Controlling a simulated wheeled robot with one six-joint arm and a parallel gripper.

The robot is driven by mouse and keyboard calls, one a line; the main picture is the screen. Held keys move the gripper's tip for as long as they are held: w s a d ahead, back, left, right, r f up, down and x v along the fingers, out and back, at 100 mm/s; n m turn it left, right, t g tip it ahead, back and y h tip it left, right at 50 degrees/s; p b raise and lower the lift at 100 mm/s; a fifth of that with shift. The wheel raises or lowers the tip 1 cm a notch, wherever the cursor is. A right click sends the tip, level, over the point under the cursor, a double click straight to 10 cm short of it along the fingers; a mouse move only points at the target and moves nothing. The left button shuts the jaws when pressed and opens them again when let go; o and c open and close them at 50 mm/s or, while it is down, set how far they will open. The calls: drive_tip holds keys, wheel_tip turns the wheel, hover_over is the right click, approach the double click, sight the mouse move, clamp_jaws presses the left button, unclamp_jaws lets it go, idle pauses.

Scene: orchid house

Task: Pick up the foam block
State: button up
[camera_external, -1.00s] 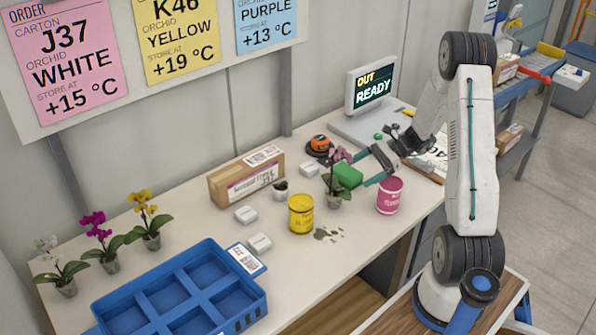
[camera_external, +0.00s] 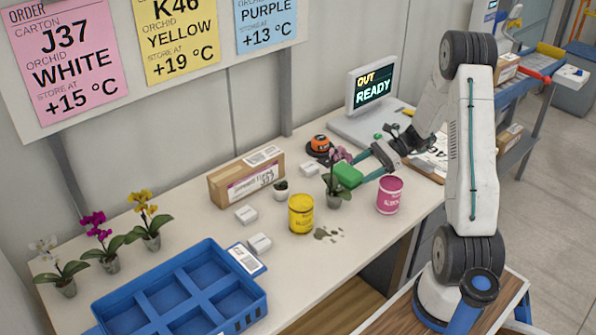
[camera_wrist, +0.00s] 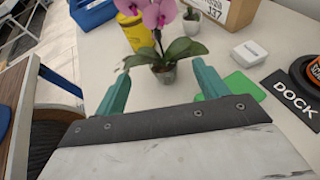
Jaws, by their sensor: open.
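The green foam block (camera_external: 347,175) lies on the bench behind the pink-flowered orchid (camera_external: 338,192), which partly overlaps it in the external view. My gripper (camera_external: 359,165) is beside the block, with its teal fingers apart and nothing seen between them. In the wrist view, the block (camera_wrist: 246,86) shows beyond and to the right of the right finger, which hides part of it. The gap of my gripper (camera_wrist: 162,78) faces the orchid pot (camera_wrist: 163,74), not the block. I cannot tell whether a finger touches the block.
A yellow tin (camera_external: 301,214) and a pink tin (camera_external: 390,196) stand near the orchid. A cardboard carton (camera_external: 246,178), small white boxes (camera_external: 259,243) and an orange-topped round device (camera_external: 319,146) are around. A blue crate (camera_external: 180,292) sits front left.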

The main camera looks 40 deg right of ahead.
wheel_tip(320, 180, up, 17)
drive_tip(key=n+g+h, duration=0.5)
drive_tip(key=n+h, duration=0.8)
drive_tip(key=n, duration=0.9)
hover_over(258, 240)
wheel_tip(258, 240, down, 26)
drive_tip(key=c, duration=1)
